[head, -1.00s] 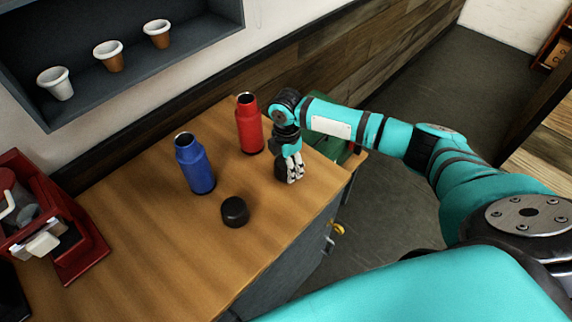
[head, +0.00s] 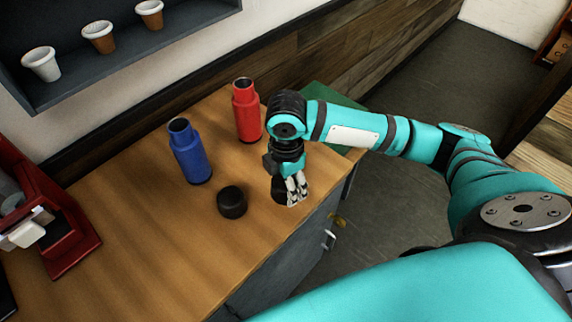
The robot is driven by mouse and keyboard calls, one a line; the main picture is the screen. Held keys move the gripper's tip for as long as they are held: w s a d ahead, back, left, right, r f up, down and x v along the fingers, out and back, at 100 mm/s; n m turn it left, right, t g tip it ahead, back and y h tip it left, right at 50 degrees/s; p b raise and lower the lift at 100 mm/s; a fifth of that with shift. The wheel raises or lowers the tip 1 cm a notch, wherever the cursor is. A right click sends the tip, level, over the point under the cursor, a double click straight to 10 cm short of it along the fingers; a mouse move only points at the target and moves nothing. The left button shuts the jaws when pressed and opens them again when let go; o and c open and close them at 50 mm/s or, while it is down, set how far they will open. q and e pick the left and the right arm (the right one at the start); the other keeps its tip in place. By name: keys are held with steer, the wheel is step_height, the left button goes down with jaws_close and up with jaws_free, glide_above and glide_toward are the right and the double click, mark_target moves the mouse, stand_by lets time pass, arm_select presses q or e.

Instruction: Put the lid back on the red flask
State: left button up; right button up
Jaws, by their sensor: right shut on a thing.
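The red flask (head: 247,114) stands upright and open-topped on the wooden counter. The blue flask (head: 189,153), also upright and open, stands to its left. A dark round lid (head: 232,203) lies on the counter in front of the flasks. My right gripper (head: 293,194) points down near the counter's front edge, in front and to the right of the red flask. It is shut on a second dark lid (head: 279,189), partly hidden by the fingers. I cannot tell how far this lid is above the counter. My left gripper is not in view.
A red machine (head: 48,225) stands at the counter's left end. A wall shelf (head: 140,52) above holds three small cups. A green thing (head: 335,100) is behind my right arm. The counter (head: 165,245) is bare at the front left.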

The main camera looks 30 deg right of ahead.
steer(key=shift+s+a+r, duration=0.1)
steer(key=shift+s+a, duration=0.3)
steer(key=shift+s, duration=0.4)
steer(key=shift+s+a+r, duration=0.1)
steer(key=shift+s+a, duration=0.25)
steer(key=shift+s, duration=0.4)
